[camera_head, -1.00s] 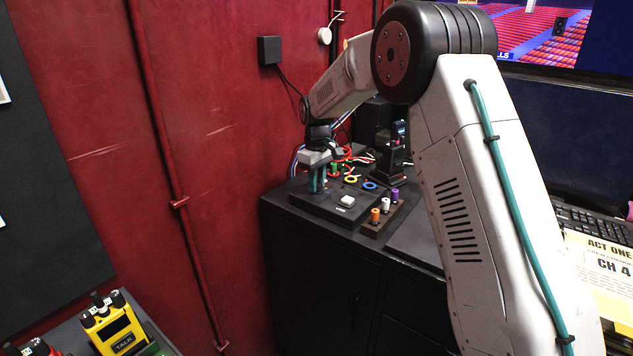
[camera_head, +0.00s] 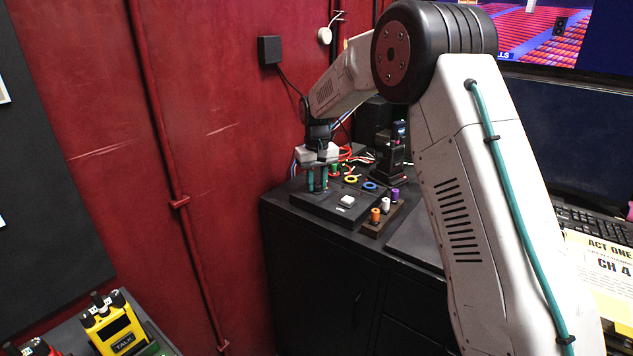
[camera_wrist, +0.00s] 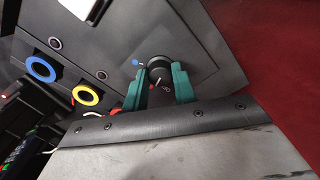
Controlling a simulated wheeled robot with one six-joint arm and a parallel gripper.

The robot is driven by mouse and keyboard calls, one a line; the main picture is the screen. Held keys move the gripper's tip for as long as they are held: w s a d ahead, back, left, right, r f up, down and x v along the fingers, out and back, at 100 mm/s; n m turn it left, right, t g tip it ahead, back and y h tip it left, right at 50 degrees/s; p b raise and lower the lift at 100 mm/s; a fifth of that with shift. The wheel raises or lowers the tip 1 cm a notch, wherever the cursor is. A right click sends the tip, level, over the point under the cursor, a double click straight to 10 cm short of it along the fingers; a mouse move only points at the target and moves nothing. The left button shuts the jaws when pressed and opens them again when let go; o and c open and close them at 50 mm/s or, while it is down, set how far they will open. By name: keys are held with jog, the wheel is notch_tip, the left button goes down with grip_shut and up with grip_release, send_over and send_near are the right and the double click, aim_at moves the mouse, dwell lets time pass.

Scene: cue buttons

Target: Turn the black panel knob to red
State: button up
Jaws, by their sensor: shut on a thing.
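The black panel (camera_head: 322,204) lies on top of a dark cabinet, and its surface fills much of the wrist view (camera_wrist: 112,45). Its black knob (camera_wrist: 159,66) sits between the teal fingers of my gripper (camera_wrist: 159,82). My gripper is shut on the knob, one finger on each side. A small blue dot (camera_wrist: 135,62) shows on the panel beside the knob. A small pale reddish mark shows near the knob's lower edge; I cannot tell whether it is the pointer or a panel mark. In the head view my gripper (camera_head: 317,180) points down at the panel and hides the knob.
A white button (camera_head: 347,199) is on the panel. A blue ring (camera_head: 370,185) and a yellow ring (camera_head: 351,179) are behind it. Orange (camera_head: 375,215), white (camera_head: 385,205) and purple (camera_head: 395,194) spools stand at its right. The red wall (camera_head: 225,130) is close on the left.

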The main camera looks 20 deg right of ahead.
aim_at(317, 185)
jog(key=o, duration=1)
notch_tip(317, 185, up, 8)
jog(key=shift+f, duration=0.1)
